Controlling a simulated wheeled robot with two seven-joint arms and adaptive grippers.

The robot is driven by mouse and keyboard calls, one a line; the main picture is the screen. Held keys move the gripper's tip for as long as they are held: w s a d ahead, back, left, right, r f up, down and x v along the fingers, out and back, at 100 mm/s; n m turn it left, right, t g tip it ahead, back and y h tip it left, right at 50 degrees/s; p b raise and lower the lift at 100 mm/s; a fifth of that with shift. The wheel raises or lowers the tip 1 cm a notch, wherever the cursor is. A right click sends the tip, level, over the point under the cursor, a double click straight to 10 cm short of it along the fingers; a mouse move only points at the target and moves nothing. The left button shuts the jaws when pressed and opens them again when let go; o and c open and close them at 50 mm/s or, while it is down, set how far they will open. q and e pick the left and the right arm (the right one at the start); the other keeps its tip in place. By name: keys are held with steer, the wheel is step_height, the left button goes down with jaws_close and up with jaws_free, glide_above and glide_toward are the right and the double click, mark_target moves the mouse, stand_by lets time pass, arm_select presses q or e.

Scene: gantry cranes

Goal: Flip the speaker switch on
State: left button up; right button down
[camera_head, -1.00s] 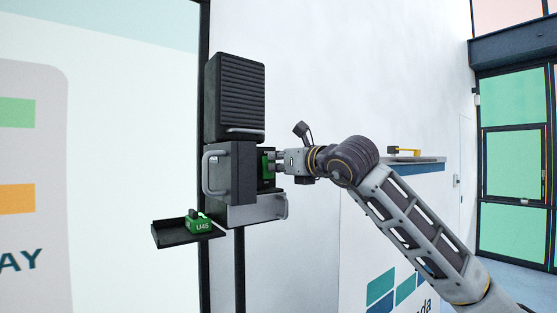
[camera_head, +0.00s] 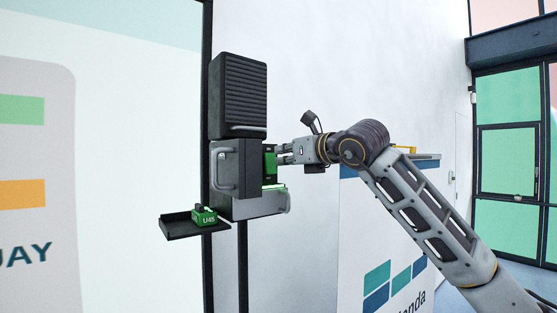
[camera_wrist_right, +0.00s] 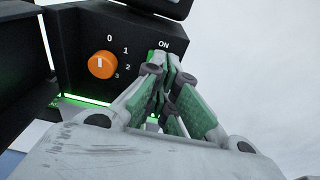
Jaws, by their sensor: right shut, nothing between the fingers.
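The speaker (camera_head: 239,97) is a black ribbed box on a stacked wall unit in the head view. Beneath it, the right wrist view shows a black panel (camera_wrist_right: 80,30) with an orange knob (camera_wrist_right: 102,65) and the label ON. Under that label is a green-edged switch (camera_wrist_right: 151,56), mostly hidden behind my fingers. My right gripper (camera_wrist_right: 163,68) is shut and empty, its fingertips at the switch; I cannot tell if they touch. In the head view the right gripper (camera_head: 283,154) comes in from the right. My left gripper is not in view.
A grey box with a handle (camera_head: 222,169) sticks out left of the panel. A black tray (camera_head: 180,227) holds a green U45 block (camera_head: 205,216). A counter (camera_head: 350,240) stands right, behind my arm. A bright green strip (camera_wrist_right: 85,101) glows below the panel.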

steer(key=shift+s+d, duration=0.25)
steer(key=shift+d, duration=0.3)
steer(key=shift+s+d, duration=0.1)
steer(key=shift+s, duration=0.15)
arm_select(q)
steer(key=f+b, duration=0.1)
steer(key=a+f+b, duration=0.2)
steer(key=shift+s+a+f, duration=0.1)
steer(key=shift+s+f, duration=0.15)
arm_select(e)
steer(key=v, duration=0.9)
steer(key=shift+s+d+r, duration=0.15)
